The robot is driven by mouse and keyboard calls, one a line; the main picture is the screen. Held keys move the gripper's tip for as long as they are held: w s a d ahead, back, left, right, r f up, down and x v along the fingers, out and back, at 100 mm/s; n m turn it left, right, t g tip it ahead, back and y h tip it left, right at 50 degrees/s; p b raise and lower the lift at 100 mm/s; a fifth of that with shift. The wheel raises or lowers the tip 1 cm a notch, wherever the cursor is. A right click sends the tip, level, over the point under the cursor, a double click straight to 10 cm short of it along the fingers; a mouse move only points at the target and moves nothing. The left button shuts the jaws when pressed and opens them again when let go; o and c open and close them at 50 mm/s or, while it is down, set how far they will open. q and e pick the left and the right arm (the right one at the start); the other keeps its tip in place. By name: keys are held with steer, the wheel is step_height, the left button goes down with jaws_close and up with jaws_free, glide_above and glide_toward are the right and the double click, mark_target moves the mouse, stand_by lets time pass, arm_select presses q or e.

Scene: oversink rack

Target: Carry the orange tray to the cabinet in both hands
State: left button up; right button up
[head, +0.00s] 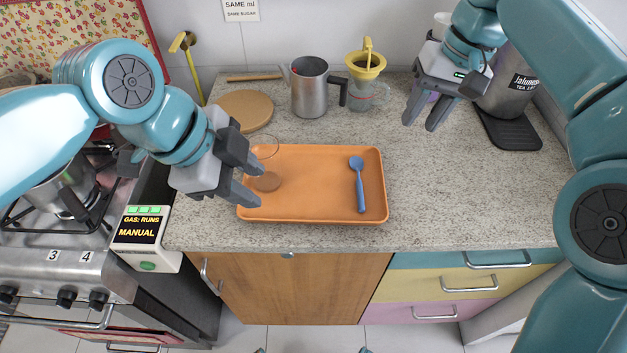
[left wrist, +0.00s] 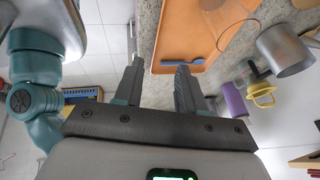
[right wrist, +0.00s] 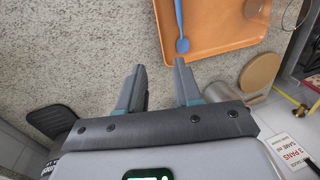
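The orange tray (head: 320,165) lies flat on the speckled counter in the head view. A blue spoon (head: 359,184) and a clear glass with brown contents (head: 265,171) are on it. My left gripper (head: 254,182) is open, above the tray's left end and partly in front of the glass. My right gripper (head: 420,118) is open and empty over the counter, right of and behind the tray. The tray also shows in the left wrist view (left wrist: 185,35) and the right wrist view (right wrist: 215,30); neither gripper visibly holds it. The cabinet (head: 290,290) has a closed wooden door below the counter.
A metal jug (head: 311,88), a yellow dripper (head: 366,64) on a glass pot and a round wooden board (head: 243,110) stand behind the tray. A stove (head: 60,230) is at the left. A grey canister (head: 512,85) stands back right. The counter right of the tray is clear.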

mark_target(297, 220)
arm_select(q)
steer(key=x, duration=1.6)
steer(key=shift+s, duration=0.1)
arm_select(e)
steer(key=x, duration=1.6)
arm_select(q)
steer(key=c, duration=0.7)
arm_select(e)
jaws_close()
arm_select(q)
steer(key=shift+r, duration=0.1)
jaws_close()
arm_select(e)
steer(key=shift+s+r, duration=0.1)
